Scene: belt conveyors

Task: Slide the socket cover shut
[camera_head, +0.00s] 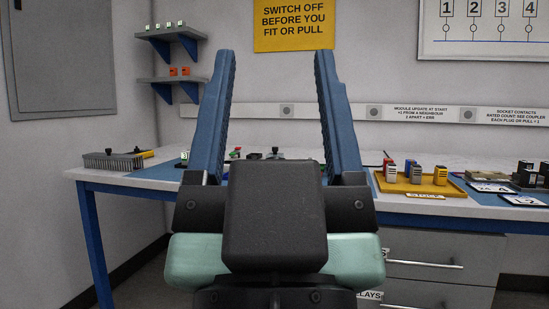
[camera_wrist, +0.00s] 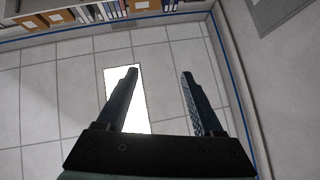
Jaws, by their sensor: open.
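My gripper (camera_head: 276,52) is open and empty, with its two blue fingers pointing up in front of the bench. It also shows open in the wrist view (camera_wrist: 158,71), with nothing between the fingers. I cannot clearly make out a socket cover in either view. A pale wall rail (camera_head: 340,112) with small grey square fittings runs above the bench, and I cannot tell whether any of them is a socket cover. My gripper is apart from everything, and my wrist and fingers hide the middle of the bench.
A workbench (camera_head: 125,179) with blue legs crosses the view. On it are a grey comb-like block (camera_head: 112,161) at left, a yellow tray (camera_head: 400,183) with several small modules, and dark units (camera_head: 528,172) at far right. Shelves (camera_head: 172,34) hang at upper left. Drawers (camera_head: 440,260) stand below.

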